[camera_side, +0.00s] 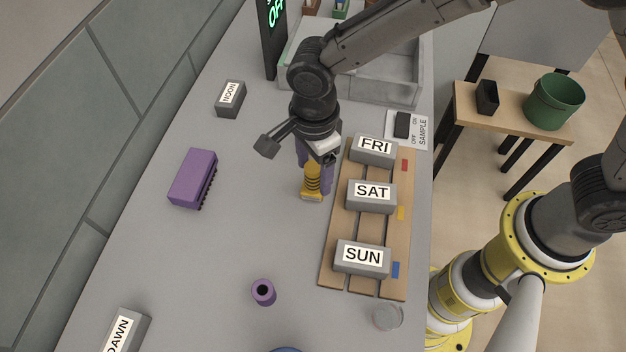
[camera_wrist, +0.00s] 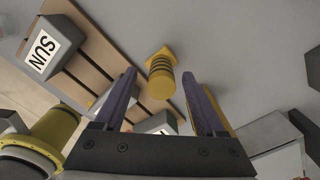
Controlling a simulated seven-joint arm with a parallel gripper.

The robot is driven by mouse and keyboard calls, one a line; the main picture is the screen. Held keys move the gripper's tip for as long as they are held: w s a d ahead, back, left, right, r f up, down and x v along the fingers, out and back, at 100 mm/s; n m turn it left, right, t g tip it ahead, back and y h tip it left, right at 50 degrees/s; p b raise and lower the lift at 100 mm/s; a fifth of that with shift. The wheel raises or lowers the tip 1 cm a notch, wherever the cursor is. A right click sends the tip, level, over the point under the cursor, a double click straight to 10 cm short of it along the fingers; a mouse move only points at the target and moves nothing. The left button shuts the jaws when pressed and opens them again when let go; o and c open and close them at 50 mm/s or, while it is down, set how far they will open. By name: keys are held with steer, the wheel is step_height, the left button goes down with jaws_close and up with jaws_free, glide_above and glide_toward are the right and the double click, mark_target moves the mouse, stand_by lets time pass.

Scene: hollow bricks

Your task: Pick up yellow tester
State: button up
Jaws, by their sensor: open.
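The yellow tester (camera_side: 312,180) stands on the grey table just left of the wooden board, with dark rings around its body and a wider yellow foot. My gripper (camera_side: 315,182) is open and points down at it, its purple fingers beside the tester in the side view. In the wrist view the tester (camera_wrist: 161,78) lies between and a little beyond the fingertips of my gripper (camera_wrist: 160,80), with gaps on both sides. The gripper holds nothing. Part of the tester's top is hidden by my gripper in the side view.
The wooden board (camera_side: 332,268) carries grey blocks marked FRI (camera_side: 389,159), SAT (camera_side: 352,205) and SUN (camera_side: 345,268). A purple brick (camera_side: 192,178) lies left, a purple cylinder (camera_side: 263,292) in front. A NOON block (camera_side: 230,99) and grey tray (camera_side: 390,92) are farther back.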

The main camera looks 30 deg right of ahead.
steer(key=shift+f, duration=1.4)
steer(key=shift+w, duration=0.1)
jaws_close()
